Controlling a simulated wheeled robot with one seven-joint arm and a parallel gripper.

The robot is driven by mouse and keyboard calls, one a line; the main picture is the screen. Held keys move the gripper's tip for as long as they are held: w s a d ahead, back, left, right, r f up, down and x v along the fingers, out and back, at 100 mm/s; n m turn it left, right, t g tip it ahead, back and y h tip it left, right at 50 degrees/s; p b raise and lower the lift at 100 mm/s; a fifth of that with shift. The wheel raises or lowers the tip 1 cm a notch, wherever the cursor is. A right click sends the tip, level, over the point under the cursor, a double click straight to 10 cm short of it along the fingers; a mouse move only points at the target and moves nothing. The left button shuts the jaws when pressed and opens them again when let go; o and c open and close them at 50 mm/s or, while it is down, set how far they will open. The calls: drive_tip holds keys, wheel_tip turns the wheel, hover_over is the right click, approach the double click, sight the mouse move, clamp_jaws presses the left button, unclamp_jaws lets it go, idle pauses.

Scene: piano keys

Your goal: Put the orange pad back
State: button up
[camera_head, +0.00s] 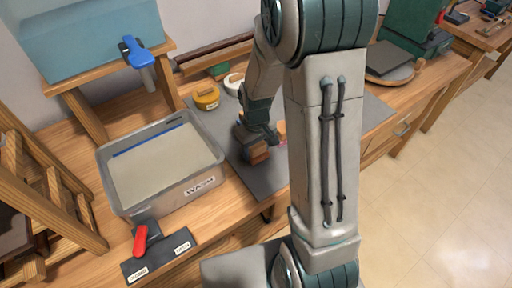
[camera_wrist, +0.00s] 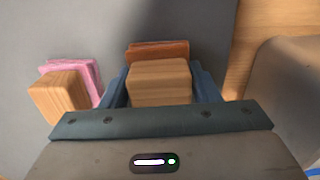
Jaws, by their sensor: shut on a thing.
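The orange pad (camera_wrist: 157,49) has a wooden block handle (camera_wrist: 158,82) and shows rust-orange in the wrist view. My gripper (camera_wrist: 162,90) is shut on this handle, with a blue finger on each side. In the head view the pad (camera_head: 257,153) is at my gripper (camera_head: 257,138), over the grey mat (camera_head: 245,178). I cannot tell whether it touches the mat. A pink pad (camera_wrist: 90,76) with its own wooden handle (camera_wrist: 60,97) is left of my gripper in the wrist view, apart from it. It shows partly behind my arm in the head view (camera_head: 282,130).
A grey tub (camera_head: 205,186) marked WASH stands left of the mat. A labelled dark base with a red lever (camera_head: 140,240) is in front of it. A yellow round container (camera_head: 207,98) and a white one (camera_head: 232,82) stand behind. My arm hides part of the bench.

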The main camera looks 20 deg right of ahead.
drive_tip(key=shift+f, duration=0.2)
drive_tip(key=shift+f, duration=0.2)
drive_tip(key=o, duration=0.9)
drive_tip(key=shift+r, duration=0.1)
drive_tip(key=shift+r, duration=0.1)
wheel_tip(320, 180, up, 12)
drive_tip(key=shift+s+r, duration=0.1)
drive_tip(key=shift+r, duration=0.05)
drive_tip(key=shift+s+r+m+t, duration=0.55)
drive_tip(key=shift+s+r, duration=0.6)
drive_tip(key=shift+s, duration=1.15)
drive_tip(key=shift+s+r+m+t, duration=0.4)
drive_tip(key=shift+s+r+m, duration=0.5)
drive_tip(key=shift+s, duration=1.4)
drive_tip(key=shift+s+r+m+t, duration=0.45)
drive_tip(key=shift+s+r, duration=0.9)
drive_tip(key=shift+s, duration=0.95)
